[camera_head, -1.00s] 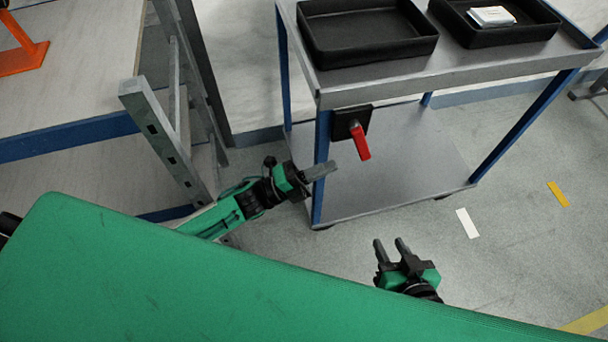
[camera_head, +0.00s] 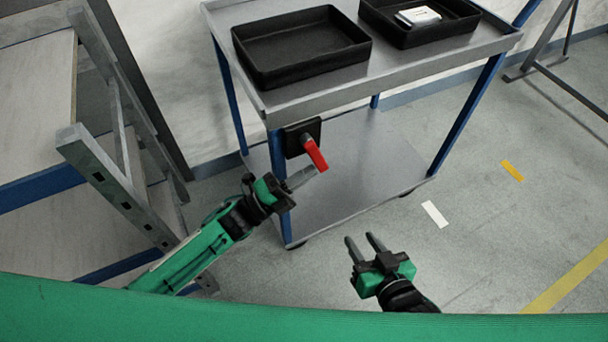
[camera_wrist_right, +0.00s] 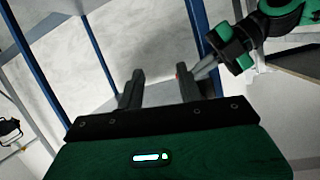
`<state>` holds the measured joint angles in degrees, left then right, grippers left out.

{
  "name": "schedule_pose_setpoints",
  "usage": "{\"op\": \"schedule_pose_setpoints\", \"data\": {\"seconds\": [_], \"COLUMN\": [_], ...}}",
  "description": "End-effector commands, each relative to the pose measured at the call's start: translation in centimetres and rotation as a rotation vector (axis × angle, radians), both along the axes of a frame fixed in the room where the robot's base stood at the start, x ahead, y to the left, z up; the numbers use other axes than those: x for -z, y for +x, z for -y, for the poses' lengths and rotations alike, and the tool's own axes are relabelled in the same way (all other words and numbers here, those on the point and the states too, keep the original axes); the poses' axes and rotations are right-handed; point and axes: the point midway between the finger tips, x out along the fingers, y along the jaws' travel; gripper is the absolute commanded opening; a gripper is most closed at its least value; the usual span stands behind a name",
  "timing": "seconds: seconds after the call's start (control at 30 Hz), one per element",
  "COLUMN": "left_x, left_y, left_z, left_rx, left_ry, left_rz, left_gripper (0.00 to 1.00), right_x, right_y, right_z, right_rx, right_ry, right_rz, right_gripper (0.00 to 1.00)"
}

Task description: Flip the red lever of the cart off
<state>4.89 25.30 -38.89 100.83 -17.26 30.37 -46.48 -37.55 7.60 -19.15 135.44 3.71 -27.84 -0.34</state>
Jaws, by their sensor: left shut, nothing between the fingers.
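The red lever (camera_head: 315,154) sits on a black plate (camera_head: 293,137) at the near left corner of the cart (camera_head: 390,82). It points down and to the right. My left gripper (camera_head: 306,178) is shut and empty, its fingertips right beside the lever's lower end; I cannot tell whether they touch. My right gripper (camera_head: 362,243) is open and empty, lower and to the right, well apart from the lever. In the right wrist view, a speck of the lever (camera_wrist_right: 179,71) shows by the left gripper's fingers (camera_wrist_right: 206,68), mostly hidden behind my right finger.
Two black trays stand on the cart top, an empty one (camera_head: 300,48) and one holding a white item (camera_head: 418,16). A blue leg (camera_head: 279,190) stands close to my left gripper. A grey metal frame (camera_head: 115,185) is at left.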

Motion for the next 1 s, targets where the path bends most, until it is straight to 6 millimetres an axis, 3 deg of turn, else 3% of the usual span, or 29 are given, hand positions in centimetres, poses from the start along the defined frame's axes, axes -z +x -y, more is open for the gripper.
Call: {"op": "schedule_pose_setpoints", "data": {"seconds": [0.3,0.53,0.7,1.0], "left_x": [0.4,0.2,-0.2,-0.1], "left_y": [0.4,0.9,1.6,1.6], "left_z": [0.6,1.4,2.7,2.8], "left_rx": [-0.001,-0.002,-0.001,0.000], "left_ry": [-0.056,-0.095,-0.092,-0.090], "left_rz": [0.032,0.054,0.053,0.052], "left_gripper": [0.00,0.00,0.00,0.00], "right_x": [-3.9,-6.6,-5.9,-5.7], "right_y": [2.2,2.5,2.3,2.2], "right_z": [-0.3,-0.2,-0.4,-0.5], "right_rx": [0.034,0.053,0.046,0.044], "right_ry": [0.102,0.169,0.156,0.155], "right_rz": [0.291,0.469,0.419,0.410], "right_gripper": [0.36,0.36,0.36,0.36]}}
